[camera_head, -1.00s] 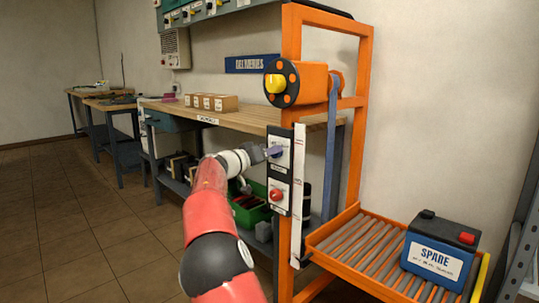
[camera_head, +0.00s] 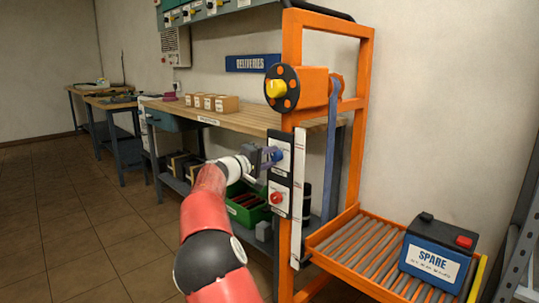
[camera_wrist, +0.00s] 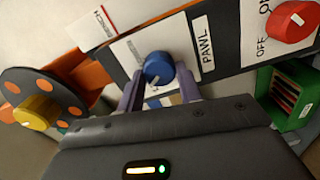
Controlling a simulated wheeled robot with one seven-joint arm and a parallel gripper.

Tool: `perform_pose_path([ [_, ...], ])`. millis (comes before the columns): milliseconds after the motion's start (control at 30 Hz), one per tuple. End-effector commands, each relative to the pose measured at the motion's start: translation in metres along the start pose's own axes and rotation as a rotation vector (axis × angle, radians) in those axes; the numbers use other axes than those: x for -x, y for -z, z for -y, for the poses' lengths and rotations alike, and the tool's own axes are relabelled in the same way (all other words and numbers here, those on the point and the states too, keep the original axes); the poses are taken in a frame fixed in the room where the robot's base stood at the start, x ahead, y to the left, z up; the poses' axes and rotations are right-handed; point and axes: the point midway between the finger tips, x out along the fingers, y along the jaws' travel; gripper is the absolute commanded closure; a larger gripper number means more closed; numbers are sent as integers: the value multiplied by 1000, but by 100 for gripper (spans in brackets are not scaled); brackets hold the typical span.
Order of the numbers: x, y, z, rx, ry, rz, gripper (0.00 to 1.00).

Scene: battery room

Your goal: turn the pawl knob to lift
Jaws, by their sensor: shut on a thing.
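The blue pawl knob (camera_wrist: 158,66) sits on the white plate beside the PAWL label (camera_wrist: 203,45) in the wrist view. My gripper (camera_wrist: 160,80) has its two purple fingers on either side of the knob and is shut on it. A white pointer mark shows on the knob's face. In the head view, the knob (camera_head: 278,155) is on the upper part of the control panel, on the orange lift frame (camera_head: 292,60), with my gripper (camera_head: 270,158) reaching it from the left. The fingers partly hide the knob there.
A red knob (camera_head: 276,197) sits below on the same panel, with ON/OFF labels. The hoist drum (camera_head: 283,85) with a yellow hub is above. A SPARE battery (camera_head: 437,252) stands on the roller tray (camera_head: 322,238) at right. The workbench (camera_head: 240,117) is behind my arm.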

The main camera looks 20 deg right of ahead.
Motion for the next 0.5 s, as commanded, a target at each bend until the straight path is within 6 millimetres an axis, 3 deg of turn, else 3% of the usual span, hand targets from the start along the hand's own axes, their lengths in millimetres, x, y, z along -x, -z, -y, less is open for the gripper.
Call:
perform_pose_path([
  [500,1,1,0,171,-1,-4,87],
])
